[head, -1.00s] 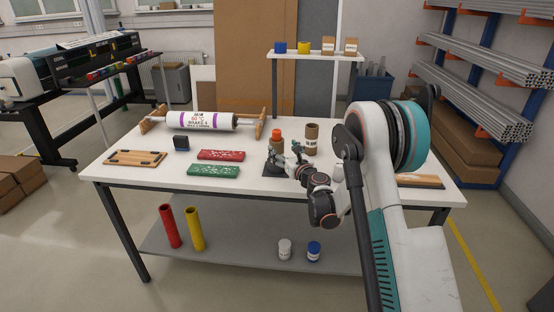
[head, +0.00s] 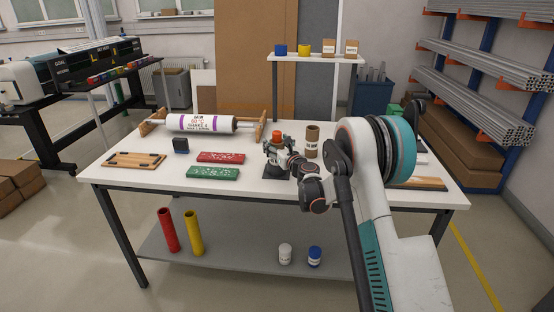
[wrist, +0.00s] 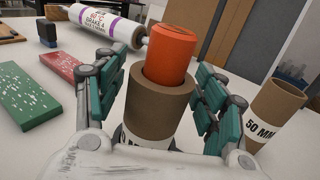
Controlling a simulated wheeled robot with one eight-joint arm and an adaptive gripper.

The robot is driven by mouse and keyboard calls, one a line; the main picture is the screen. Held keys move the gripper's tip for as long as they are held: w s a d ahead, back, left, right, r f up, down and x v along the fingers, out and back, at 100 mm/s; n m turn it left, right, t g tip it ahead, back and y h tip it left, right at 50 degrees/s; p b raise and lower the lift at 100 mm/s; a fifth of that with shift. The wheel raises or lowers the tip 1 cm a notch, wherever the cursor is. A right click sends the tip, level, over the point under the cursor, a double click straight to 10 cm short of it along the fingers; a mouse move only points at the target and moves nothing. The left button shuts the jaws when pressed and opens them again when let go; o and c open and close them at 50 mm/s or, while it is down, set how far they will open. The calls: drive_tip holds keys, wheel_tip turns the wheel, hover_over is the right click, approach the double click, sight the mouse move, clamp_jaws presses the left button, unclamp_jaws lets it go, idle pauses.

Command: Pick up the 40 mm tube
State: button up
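A brown cardboard tube (wrist: 158,112) stands upright between the fingers of my gripper (wrist: 160,88) in the wrist view. An orange cylinder (wrist: 170,52) rises out of its top. The tube's label is mostly hidden low behind my gripper, so its size cannot be read. The green-padded fingers are spread on both sides of the tube, very close to it; firm contact is not clear. In the head view my gripper (head: 278,154) surrounds this tube, and only the orange top (head: 276,139) shows clearly. Another tube, labelled 50 MM (wrist: 272,115), stands to the right, also in the head view (head: 312,134).
A red board (head: 221,157) and a green board (head: 213,173) lie left of my gripper on the white table (head: 140,180). A labelled roller (head: 203,123) lies behind.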

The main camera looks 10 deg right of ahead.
drive_tip(key=c, duration=1)
drive_tip(key=shift+r, duration=0.1)
